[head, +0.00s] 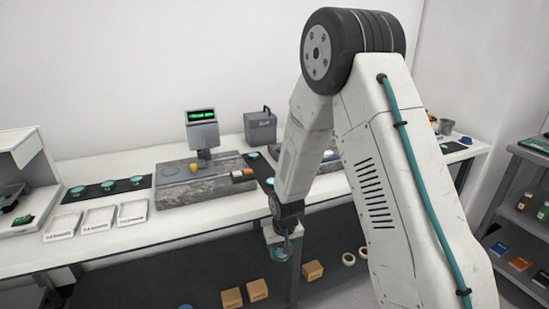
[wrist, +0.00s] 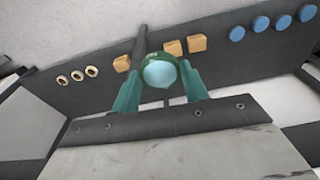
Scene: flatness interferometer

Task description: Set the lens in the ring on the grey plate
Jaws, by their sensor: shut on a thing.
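My gripper (head: 281,250) hangs in front of the bench's front edge, below the bench top. In the wrist view its two teal fingers (wrist: 160,74) are shut on a round pale-blue lens (wrist: 159,73) with a dark green rim. The lens shows as a small teal shape in the head view (head: 279,253). The grey stone plate (head: 222,186) lies on the bench, behind and left of my gripper. A faint round outline (head: 171,170) on its left part looks like the ring; its details are too small to tell. The lens is well apart from the plate.
A grey display unit (head: 203,130) and a small yellow piece (head: 194,168) stand at the plate. Several teal discs sit on a black mat (head: 92,192) at left, behind white trays (head: 98,219). Cardboard boxes (head: 257,290) lie below the bench.

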